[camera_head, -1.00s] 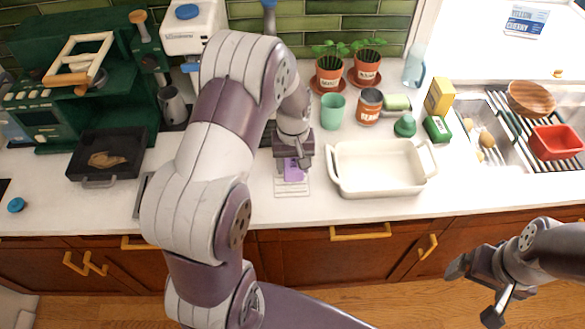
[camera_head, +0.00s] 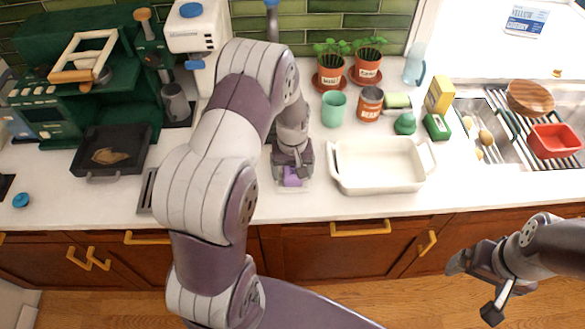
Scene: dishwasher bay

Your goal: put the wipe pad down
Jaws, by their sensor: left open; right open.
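The purple wipe pad (camera_head: 291,177) is at my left gripper, low over the counter just left of the white baking dish. My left gripper (camera_head: 292,172) points down at the pad and is open. The gripper hides part of the pad, so I cannot tell whether the pad touches the counter. A pale mat (camera_head: 293,187) shows in part below the pad. My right gripper (camera_head: 476,285) is open and empty, out in front of the cabinets above the wooden floor.
The white baking dish (camera_head: 381,187) stands close on the right. A green cup (camera_head: 333,109), a bean can (camera_head: 370,104) and potted plants stand behind it. A dark tray (camera_head: 112,152) and coffee machine are on the left. The sink (camera_head: 486,140) is far right.

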